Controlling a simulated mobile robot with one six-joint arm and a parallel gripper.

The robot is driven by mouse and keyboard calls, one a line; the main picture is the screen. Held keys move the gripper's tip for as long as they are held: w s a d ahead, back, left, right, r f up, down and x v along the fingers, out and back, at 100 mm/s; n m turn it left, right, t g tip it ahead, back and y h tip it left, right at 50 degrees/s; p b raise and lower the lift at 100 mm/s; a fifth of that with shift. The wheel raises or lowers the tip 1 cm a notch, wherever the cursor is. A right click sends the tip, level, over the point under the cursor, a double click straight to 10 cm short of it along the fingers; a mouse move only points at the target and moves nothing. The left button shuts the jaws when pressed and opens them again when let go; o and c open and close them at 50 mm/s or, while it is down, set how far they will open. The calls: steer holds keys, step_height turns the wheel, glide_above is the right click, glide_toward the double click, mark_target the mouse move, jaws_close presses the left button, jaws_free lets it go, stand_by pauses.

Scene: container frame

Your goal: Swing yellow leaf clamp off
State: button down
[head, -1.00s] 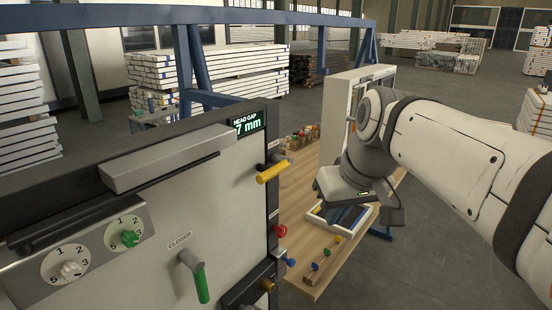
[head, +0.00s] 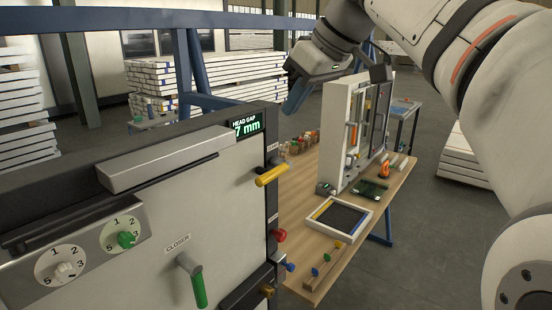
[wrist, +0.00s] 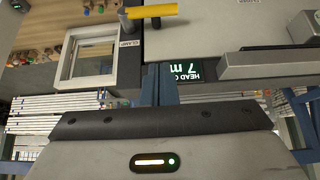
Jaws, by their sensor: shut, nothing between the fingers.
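The yellow leaf clamp handle (head: 271,176) sticks out at the right edge of the large pale panel (head: 215,215). It is on a dark mount, tilted slightly up to the right. In the wrist view the yellow handle (wrist: 152,11) lies at the top, beside a "CLAMP" label. My gripper (head: 292,105) is above and to the right of the handle in the head view, fingers pointing down. Its blue fingers (wrist: 159,75) are shut and empty, apart from the handle.
A display (head: 246,125) reads "HEAD GAP 7 mm". A red knob (head: 279,235) and blue knob (head: 290,267) sit below the clamp. A green closer handle (head: 199,288) is on the panel. A wooden bench (head: 310,225) holds a tray (head: 322,230) and an upright frame (head: 336,135).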

glide_above(265, 171)
steer(key=s+d, duration=0.1)
steer(key=f, duration=0.7)
steer(key=shift+s+d+f+p, duration=0.15)
steer(key=shift+d+f+p, duration=0.05)
steer(key=shift+f+p, duration=0.2)
step_height(265, 171, down, 3)
steer(key=shift+s+d+f, duration=0.1)
steer(key=shift+d, duration=0.05)
steer(key=shift+f, duration=0.55)
steer(key=shift+d, duration=0.1)
